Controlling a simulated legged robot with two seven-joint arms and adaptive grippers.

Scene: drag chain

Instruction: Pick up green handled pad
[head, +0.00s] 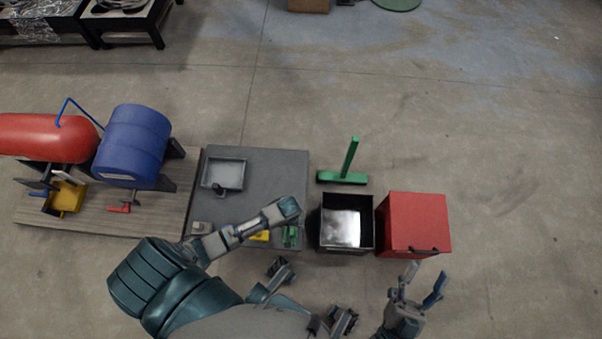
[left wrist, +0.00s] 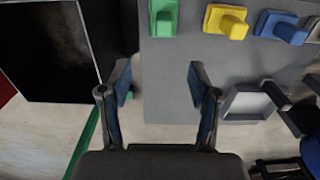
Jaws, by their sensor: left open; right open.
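The green handled pad (head: 290,236) lies on the grey table (head: 275,170) near its front right corner, partly behind my left arm in the head view. In the left wrist view the green pad (left wrist: 164,17) is at the top edge, partly cut off. My left gripper (left wrist: 159,72) is open and empty, with its fingertips apart below the green pad in that view. In the head view its fingers are hidden under the forearm. My right gripper (head: 422,282) is open and empty in front of the red box.
A yellow pad (left wrist: 227,22) and a blue pad (left wrist: 284,27) stand in a row beside the green one. A shallow tray (head: 223,174) sits on the table. An open black box (head: 347,246), a red box (head: 415,222) and a green T-shaped object (head: 346,176) are to the right.

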